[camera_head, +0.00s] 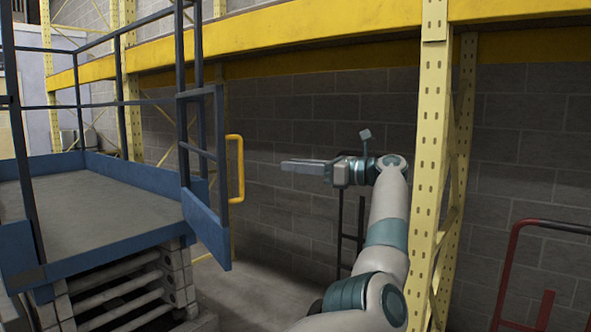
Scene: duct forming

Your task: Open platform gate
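The blue lift platform (95,205) stands at the left, with dark blue railings. Its gate (205,225) is a narrow dark frame with a blue lower panel. The gate stands swung out at an angle from the platform's right corner, and the near side of the platform shows no bar across it. A yellow handle (236,168) is on the gate's free edge.
A grey block wall (300,110) is behind. A red-framed cart (506,270) is at the lower right. Floor shows between platform and arm.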

